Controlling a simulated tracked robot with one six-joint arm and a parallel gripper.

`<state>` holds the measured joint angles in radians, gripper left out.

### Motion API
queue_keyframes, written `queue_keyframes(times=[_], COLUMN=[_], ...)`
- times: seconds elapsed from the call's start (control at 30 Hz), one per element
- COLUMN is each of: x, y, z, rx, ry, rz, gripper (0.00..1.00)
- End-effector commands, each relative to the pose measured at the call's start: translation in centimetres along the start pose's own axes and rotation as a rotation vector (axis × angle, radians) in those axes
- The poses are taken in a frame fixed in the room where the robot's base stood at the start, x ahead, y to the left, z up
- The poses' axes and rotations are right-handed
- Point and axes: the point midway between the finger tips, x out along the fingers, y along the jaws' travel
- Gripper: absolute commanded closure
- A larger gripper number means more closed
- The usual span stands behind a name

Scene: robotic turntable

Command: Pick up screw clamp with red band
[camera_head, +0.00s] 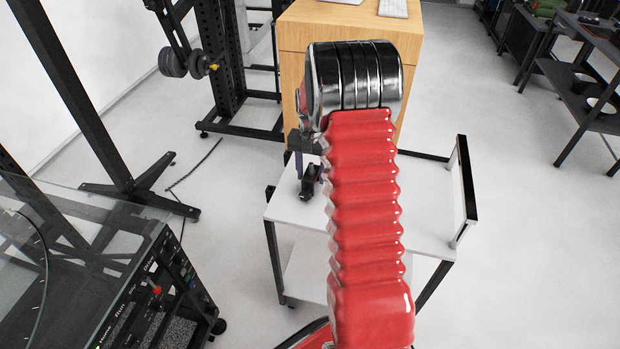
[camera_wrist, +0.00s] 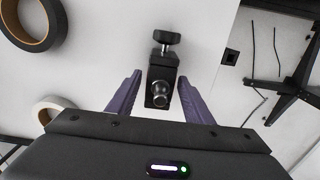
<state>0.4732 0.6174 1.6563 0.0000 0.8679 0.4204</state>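A black screw clamp (camera_wrist: 161,78) with a round knob at its top and a shiny ball-like end lies in the middle of the wrist view. I see no red band on it. My gripper (camera_wrist: 160,76) is open, with one purple finger on each side of the clamp and a visible gap to each. I cannot tell whether the fingers are level with the clamp or above it. In the head view the clamp (camera_head: 309,184) shows small and dark on the white cart top (camera_head: 428,205), just left of my red arm, which hides part of the cart.
A dark tape roll (camera_wrist: 33,42) and a white tape roll (camera_wrist: 48,106) lie left of the gripper. The cart has a raised black-framed handle (camera_head: 463,190) at right. A wooden cabinet (camera_head: 292,65) stands behind it and a glass-topped equipment rack (camera_head: 150,285) at left.

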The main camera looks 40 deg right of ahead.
Motion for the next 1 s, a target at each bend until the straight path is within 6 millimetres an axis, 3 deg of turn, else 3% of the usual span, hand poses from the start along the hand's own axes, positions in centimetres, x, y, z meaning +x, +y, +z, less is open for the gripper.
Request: queue_keyframes(times=[0.63,1.0], x=[-0.01,-0.28], y=[-0.01,-0.03], z=[0.0,-0.06], rx=[0.0,0.0], ry=[0.0,0.002], rz=[0.0,-0.001], gripper=[1.0,1.0])
